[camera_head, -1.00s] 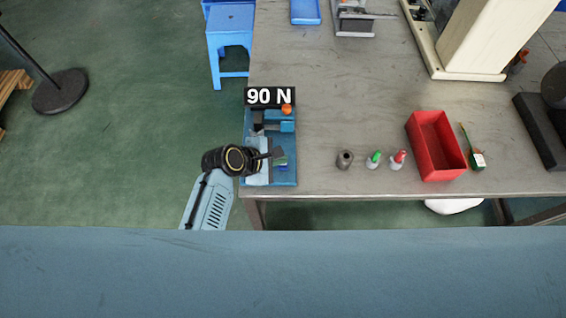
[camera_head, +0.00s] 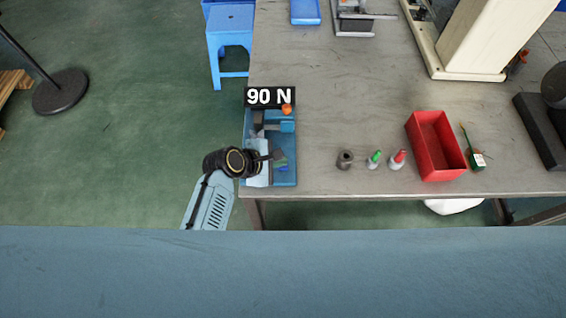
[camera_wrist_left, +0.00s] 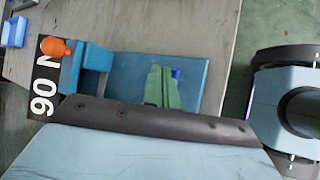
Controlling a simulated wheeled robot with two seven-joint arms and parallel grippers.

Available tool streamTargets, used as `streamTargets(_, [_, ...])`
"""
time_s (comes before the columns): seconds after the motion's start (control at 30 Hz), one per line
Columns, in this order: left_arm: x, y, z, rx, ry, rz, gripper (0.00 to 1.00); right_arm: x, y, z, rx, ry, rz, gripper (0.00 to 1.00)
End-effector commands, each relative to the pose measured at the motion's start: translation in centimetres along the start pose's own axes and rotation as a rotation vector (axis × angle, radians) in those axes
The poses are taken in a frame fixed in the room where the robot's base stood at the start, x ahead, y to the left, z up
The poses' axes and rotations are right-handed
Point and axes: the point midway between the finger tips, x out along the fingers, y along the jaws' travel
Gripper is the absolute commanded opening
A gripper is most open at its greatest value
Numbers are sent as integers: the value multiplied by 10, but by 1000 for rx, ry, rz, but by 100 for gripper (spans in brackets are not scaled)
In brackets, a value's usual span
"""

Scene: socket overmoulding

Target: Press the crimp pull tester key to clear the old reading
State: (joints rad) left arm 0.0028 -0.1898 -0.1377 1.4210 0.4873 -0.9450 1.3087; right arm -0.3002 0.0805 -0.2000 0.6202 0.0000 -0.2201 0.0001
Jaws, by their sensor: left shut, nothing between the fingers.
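The crimp pull tester (camera_head: 286,178) is a blue device at the table's near left corner. Its black display (camera_head: 268,96) reads 90 N in white; it also shows, turned sideways, in the left wrist view (camera_wrist_left: 45,92). A small bright blue key (camera_wrist_left: 176,74) is partly hidden behind my left gripper's green fingers (camera_wrist_left: 161,87). In the head view my left gripper (camera_head: 280,161) is over the near part of the tester, its fingers shut and empty. The fingertips are at or just above the key; I cannot tell whether they touch it. My right gripper is out of view.
An orange knob (camera_head: 287,109) stands at the tester's back. To its right are a dark cylinder (camera_head: 345,160), a green-capped bottle (camera_head: 374,160), a red-capped bottle (camera_head: 398,161), a red bin (camera_head: 455,172) and a brush (camera_head: 477,158). The table behind them is largely clear.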

Motion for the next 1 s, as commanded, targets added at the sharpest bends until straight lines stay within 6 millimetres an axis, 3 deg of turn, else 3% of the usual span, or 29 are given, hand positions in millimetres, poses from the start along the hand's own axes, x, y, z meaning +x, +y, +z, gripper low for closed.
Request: streamTargets(1.0, [6, -4, -4, 0, 0, 1, 0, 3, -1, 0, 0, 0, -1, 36])
